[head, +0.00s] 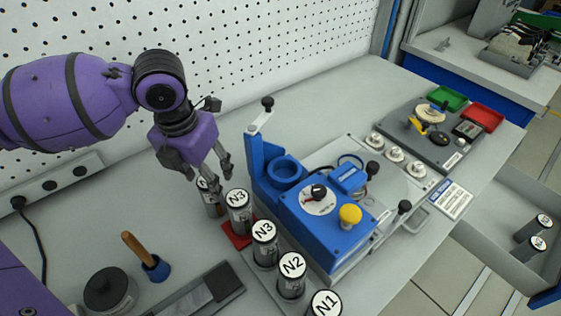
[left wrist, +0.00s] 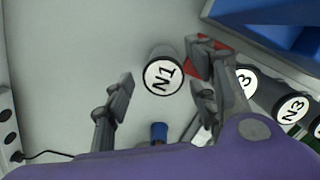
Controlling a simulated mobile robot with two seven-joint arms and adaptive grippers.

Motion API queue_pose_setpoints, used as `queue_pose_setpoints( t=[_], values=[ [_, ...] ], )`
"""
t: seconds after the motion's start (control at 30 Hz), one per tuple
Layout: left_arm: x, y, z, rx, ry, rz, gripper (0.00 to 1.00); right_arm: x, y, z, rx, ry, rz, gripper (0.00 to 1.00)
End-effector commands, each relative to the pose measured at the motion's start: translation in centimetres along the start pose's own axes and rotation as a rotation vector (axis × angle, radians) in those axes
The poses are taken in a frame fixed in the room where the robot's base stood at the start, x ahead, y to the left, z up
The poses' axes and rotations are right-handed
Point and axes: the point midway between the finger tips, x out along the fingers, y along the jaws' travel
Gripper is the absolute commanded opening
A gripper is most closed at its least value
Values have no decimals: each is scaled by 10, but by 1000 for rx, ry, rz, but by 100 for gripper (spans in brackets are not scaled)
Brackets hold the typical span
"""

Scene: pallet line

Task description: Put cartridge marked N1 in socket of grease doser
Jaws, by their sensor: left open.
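A dark cartridge with a white N1 cap (left wrist: 163,77) stands apart from the row. In the head view the same cartridge (head: 212,205) is partly hidden by my left gripper. My left gripper (head: 210,178) is open just above it, and in the left wrist view its fingers lie either side of the cap, not touching it as far as I can see. The blue grease doser (head: 325,220) has an empty-looking round socket (head: 285,170) at its back left. Another N1 cartridge (head: 326,303) is at the front of the row. My right gripper is not in view.
More cartridges, N3 (head: 265,245) and N2 (head: 291,275), line the doser's front. A blue cup with a wooden handle (head: 155,267) stands left. A perforated wall (head: 260,40) rises behind.

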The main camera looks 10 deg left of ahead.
Motion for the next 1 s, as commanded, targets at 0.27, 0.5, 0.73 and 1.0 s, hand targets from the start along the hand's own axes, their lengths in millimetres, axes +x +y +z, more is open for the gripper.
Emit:
queue_pose_setpoints(
  t=[0.27,0.5,0.73,1.0],
  values=[
    [41,1,-7,-1,5,-1,52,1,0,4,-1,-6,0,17],
    [46,1,-6,-1,1,0,52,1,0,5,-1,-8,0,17],
    [46,1,-6,-1,1,0,33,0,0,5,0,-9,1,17],
    [46,1,-6,-1,0,0,0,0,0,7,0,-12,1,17]
  ],
)
